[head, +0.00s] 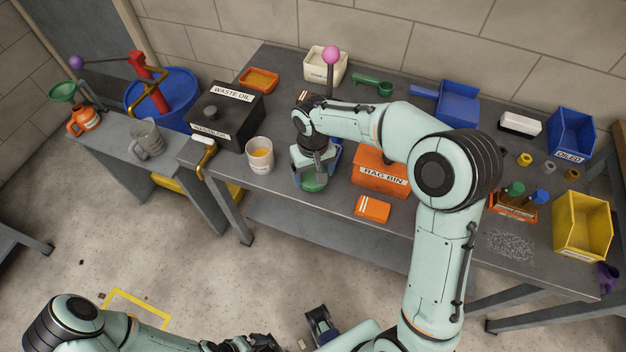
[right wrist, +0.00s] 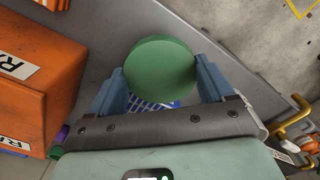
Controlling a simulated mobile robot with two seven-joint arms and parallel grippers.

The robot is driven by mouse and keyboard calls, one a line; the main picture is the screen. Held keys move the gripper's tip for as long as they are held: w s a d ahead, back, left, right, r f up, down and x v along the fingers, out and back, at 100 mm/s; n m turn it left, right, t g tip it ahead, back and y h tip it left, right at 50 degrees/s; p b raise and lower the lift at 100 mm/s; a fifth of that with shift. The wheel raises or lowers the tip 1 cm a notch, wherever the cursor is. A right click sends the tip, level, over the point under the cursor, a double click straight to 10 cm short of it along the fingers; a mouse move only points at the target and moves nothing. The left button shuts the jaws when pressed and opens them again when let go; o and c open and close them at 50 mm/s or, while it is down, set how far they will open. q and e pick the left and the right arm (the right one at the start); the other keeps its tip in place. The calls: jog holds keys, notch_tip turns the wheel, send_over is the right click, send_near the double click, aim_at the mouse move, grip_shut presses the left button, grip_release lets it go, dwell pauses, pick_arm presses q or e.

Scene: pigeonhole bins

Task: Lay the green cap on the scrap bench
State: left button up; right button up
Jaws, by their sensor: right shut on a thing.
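The green cap (head: 314,184) is a round disc under my right gripper (head: 313,172), near the front edge of the long grey bench (head: 300,213). In the right wrist view the cap (right wrist: 160,66) sits between the two blue fingers of the right gripper (right wrist: 165,85), which is shut on it. I cannot tell the gap below the cap. A blue gridded thing (right wrist: 150,104) shows partly behind the cap. A lower grey bench (head: 110,143) stands at the left. No bench label is readable. My left arm shows at the bottom; its gripper's state is unclear.
The orange rag bin (head: 383,180) and a small orange box (head: 372,208) stand right of the gripper. A cup (head: 260,155) and black waste oil box (head: 225,115) stand left.

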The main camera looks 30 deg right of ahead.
aim_at(313, 175)
notch_tip(313, 175, down, 4)
jog(key=shift+f, duration=0.1)
jog(key=shift+f+b, duration=0.15)
jog(key=shift+b, duration=0.15)
jog(key=o, duration=1)
jog(key=shift+o, duration=0.2)
jog(key=shift+r, duration=0.45)
notch_tip(313, 175, up, 12)
jog(key=shift+f+p, duration=0.2)
jog(key=shift+p, duration=0.6)
